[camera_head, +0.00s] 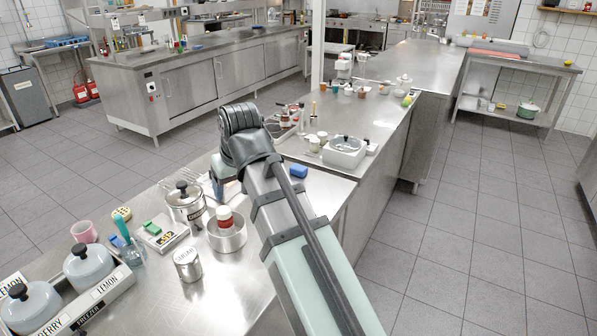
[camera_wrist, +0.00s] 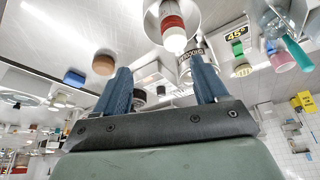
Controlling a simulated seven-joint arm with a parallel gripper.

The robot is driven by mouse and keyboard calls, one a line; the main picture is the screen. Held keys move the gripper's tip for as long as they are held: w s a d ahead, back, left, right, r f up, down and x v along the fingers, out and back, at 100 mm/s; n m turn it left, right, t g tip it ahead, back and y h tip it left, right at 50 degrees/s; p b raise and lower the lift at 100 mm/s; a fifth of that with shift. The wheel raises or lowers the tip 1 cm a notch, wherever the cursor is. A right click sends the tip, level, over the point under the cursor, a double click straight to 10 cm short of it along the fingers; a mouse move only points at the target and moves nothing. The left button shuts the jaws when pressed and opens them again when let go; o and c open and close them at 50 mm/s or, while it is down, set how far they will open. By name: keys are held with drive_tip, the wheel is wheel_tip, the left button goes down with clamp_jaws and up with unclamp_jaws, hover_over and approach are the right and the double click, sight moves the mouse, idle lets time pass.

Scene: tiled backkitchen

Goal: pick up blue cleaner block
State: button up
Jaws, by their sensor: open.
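A small blue block (camera_head: 298,170), taken as the cleaner block, lies on the steel counter just right of my arm in the head view.
Left of my arm stand a lidded steel pot (camera_head: 187,204), a steel ring-shaped pan (camera_head: 226,236) with a red-and-white jar, a labelled can (camera_head: 188,264) and a green block (camera_head: 152,228). A white lidded container (camera_head: 344,152) stands beyond the blue block.

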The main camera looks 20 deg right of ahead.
drive_tip(key=w+d+f+m, duration=0.1)
drive_tip(key=w+d+f, duration=0.15)
drive_tip(key=d, duration=0.35)
drive_tip(key=n+g+h, duration=0.2)
drive_tip(key=n+g, duration=0.2)
drive_tip(key=n, duration=0.2)
hover_over(299, 167)
drive_tip(key=f, duration=0.8)
drive_tip(key=shift+w, duration=0.4)
drive_tip(key=shift+s+a+f, duration=0.1)
drive_tip(key=shift+s+f, duration=0.05)
drive_tip(key=shift+f, duration=1.2)
drive_tip(key=shift+s+f, duration=0.15)
drive_tip(key=shift+f, duration=1.15)
drive_tip(key=c, duration=1.2)
